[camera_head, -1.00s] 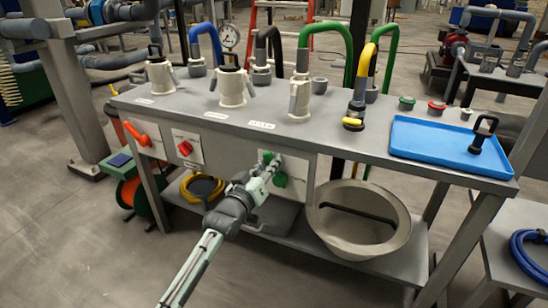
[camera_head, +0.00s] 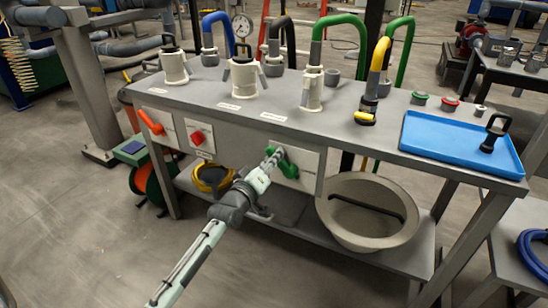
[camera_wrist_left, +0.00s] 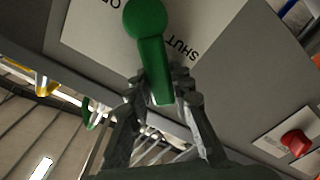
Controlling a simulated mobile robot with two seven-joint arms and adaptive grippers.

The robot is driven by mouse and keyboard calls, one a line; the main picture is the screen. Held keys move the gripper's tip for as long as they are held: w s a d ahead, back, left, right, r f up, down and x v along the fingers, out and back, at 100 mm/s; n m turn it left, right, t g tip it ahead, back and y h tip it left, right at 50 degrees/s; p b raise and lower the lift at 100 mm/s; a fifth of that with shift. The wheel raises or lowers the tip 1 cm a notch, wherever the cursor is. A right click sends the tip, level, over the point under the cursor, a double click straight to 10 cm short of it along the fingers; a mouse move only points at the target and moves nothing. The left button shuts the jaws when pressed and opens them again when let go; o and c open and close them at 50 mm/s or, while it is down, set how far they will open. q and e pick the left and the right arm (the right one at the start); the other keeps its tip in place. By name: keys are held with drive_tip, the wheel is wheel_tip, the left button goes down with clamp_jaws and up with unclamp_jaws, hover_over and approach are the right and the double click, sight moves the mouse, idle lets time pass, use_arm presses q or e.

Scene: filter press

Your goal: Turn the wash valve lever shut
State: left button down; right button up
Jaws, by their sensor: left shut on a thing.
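The green wash valve lever (camera_head: 291,169) sits on a white plate on the front panel of the bench. In the left wrist view, the lever (camera_wrist_left: 148,22) has a round hub and a handle running down between my fingers. The word SHUT is printed on the plate beside the handle, and a partly cut-off word is on the hub's other side. My left gripper (camera_head: 272,158) is shut on the handle; its fingers (camera_wrist_left: 170,88) lie on both sides of it. In the head view, the fingers hide part of the handle. My right gripper is not in view.
A red knob (camera_head: 198,138) and an orange lever (camera_head: 151,122) are on the panel to the left. The bench top (camera_head: 345,122) carries pots, hoses and a blue tray (camera_head: 460,148). A large round basin (camera_head: 385,238) is below, right of my arm.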

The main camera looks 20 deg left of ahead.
use_arm(q)
drive_tip(key=c, duration=1.3)
unclamp_jaws()
drive_tip(key=s, duration=1.2)
drive_tip(key=shift+a, duration=0.25)
drive_tip(key=s+d+f+m+g+p, duration=0.4)
drive_tip(key=s+f+m+g, duration=0.5)
drive_tip(key=f, duration=0.5)
drive_tip(key=s+f+g, duration=0.1)
drive_tip(key=s+g, duration=0.1)
drive_tip(key=s, duration=0.3)
drive_tip(key=s+a+f+m+g+y, duration=0.1)
drive_tip(key=s+f+g, duration=0.1)
drive_tip(key=s, duration=0.3)
drive_tip(key=s+f+g+y+p, duration=0.1)
drive_tip(key=s+f, duration=0.1)
drive_tip(key=s, duration=0.3)
drive_tip(key=shift+s+a+f+g, duration=0.1)
drive_tip(key=shift+s+a+g, duration=0.05)
drive_tip(key=shift+a+g, duration=0.25)
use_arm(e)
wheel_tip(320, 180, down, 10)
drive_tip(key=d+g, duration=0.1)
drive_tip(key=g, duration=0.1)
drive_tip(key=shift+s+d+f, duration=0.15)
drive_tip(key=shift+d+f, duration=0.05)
